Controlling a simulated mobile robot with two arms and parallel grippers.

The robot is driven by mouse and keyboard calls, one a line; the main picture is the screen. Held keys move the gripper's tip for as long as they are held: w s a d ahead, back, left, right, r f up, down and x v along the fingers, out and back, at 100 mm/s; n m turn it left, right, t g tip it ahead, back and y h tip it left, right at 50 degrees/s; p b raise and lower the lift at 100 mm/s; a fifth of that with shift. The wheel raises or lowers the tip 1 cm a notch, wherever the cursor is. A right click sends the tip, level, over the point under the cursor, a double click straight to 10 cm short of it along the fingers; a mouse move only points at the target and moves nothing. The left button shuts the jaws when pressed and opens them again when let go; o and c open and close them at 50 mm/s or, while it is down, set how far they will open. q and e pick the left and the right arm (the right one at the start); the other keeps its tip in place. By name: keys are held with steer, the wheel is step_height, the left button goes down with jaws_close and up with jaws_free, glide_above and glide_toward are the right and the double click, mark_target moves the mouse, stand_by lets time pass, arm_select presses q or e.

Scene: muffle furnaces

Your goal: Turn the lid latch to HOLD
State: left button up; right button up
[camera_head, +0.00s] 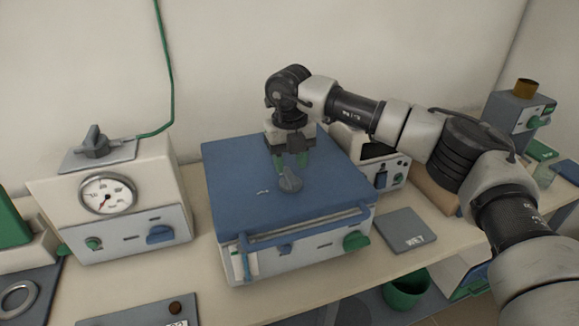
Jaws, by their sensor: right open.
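A furnace with a flat blue lid (235,185) stands in the middle of the bench. A small grey knob-like latch (290,180) sits on top of the lid. Its marked positions are too small to read. My right gripper (292,162) points down over the lid, just behind the latch in the picture. Its green-tipped fingers are open with nothing between them, and I cannot tell whether they touch the lid. My left gripper is not in view.
A cream unit with a round dial (107,194) and a grey top knob (96,141) stands at left. A blue handle bar (305,229) runs along the lid's front. A grey plate (405,231) lies right of the furnace. A green bin (406,290) is below the bench.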

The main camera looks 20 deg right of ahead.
step_height(320, 180, down, 2)
steer(key=shift+f, duration=0.1)
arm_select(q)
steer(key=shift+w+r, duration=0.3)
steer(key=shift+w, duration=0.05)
arm_select(e)
steer(key=shift+f, duration=0.35)
steer(key=shift+c, duration=0.4)
jaws_close()
